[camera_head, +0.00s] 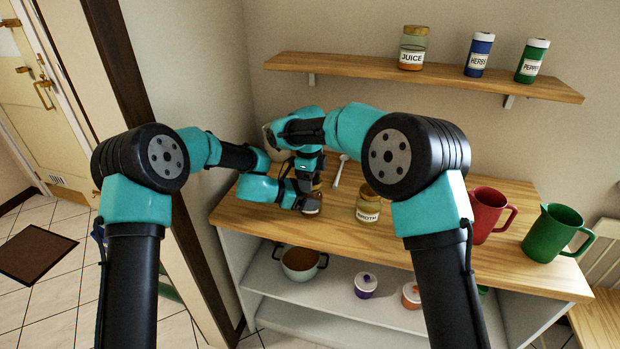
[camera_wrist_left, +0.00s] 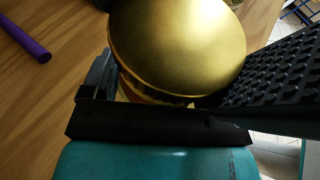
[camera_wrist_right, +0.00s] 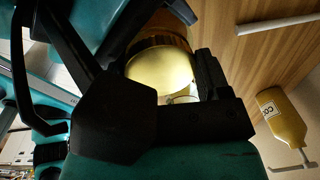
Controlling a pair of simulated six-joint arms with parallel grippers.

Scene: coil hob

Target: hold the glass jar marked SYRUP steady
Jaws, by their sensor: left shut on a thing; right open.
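A glass jar (camera_head: 313,208) with amber contents stands on the wooden counter in the head view, mostly hidden by my grippers. Its label cannot be read. Its gold lid (camera_wrist_left: 180,42) fills the top of the left wrist view. My left gripper (camera_wrist_left: 175,80) is shut on this jar, with a finger on each side below the lid. My right gripper (camera_wrist_right: 150,62) is open above the jar, and the gold lid (camera_wrist_right: 160,72) shows between its fingers in the right wrist view. I cannot tell whether the right fingers touch it.
A jar marked BROTH (camera_head: 368,207) stands just right. A white stick (camera_head: 340,170) lies behind. Red (camera_head: 486,212) and green (camera_head: 551,233) jugs stand further right. A yellow pump bottle (camera_wrist_right: 282,117) and purple rod (camera_wrist_left: 25,38) are nearby. A wall shelf (camera_head: 430,77) holds several containers.

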